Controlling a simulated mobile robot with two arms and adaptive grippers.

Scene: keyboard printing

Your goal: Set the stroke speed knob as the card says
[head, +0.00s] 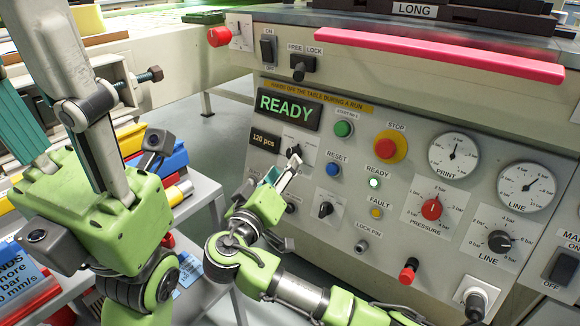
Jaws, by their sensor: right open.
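A black knob (295,148) sits on a white scale plate at the upper left of the grey panel. My right gripper (284,170) is open just below it, its tips close to the knob; contact cannot be told. Another black knob (325,209) on a white plate lies lower right. A third knob (291,207) is partly behind my right gripper. Their labels are too small to read, so I cannot tell which sets stroke speed. A blue card (15,268) at the lower left shows cut-off text ending in "mm/s". My left gripper is large at the left, its fingertips cut off.
The panel has a READY display (288,108), a red STOP button (391,147), a red pressure knob (431,209), a black line knob (499,241) and two gauges. A pink bar (430,52) runs above. A lock pin (362,246) sticks out low down.

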